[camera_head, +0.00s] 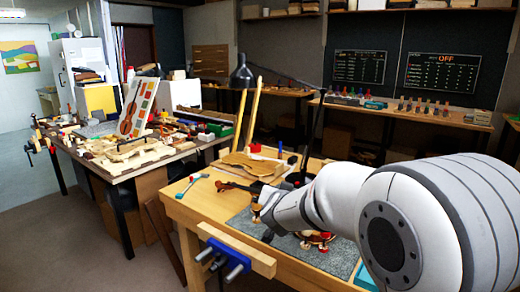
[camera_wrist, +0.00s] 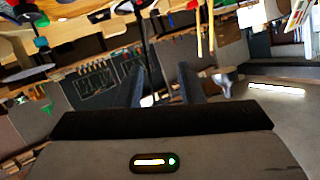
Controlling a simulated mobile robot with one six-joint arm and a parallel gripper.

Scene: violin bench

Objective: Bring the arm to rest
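My white arm (camera_head: 310,205) reaches in from the right over the near workbench (camera_head: 190,205). My gripper (camera_wrist: 162,82) shows in the wrist view as two dark fingers standing apart, with nothing visible between them. The wrist view is tilted and looks across the room, with the chalkboard and shelves behind the fingers. In the body camera view, the arm's far end is above the grey mat (camera_head: 340,258), and the fingers cannot be made out clearly. A dark violin neck (camera_head: 236,186) lies beside that end; I cannot tell whether they touch.
A blue vise (camera_head: 222,258) sticks out from the bench's front edge. A cluttered second bench (camera_head: 125,160) is at the left. Open floor (camera_head: 60,230) lies at the front left.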

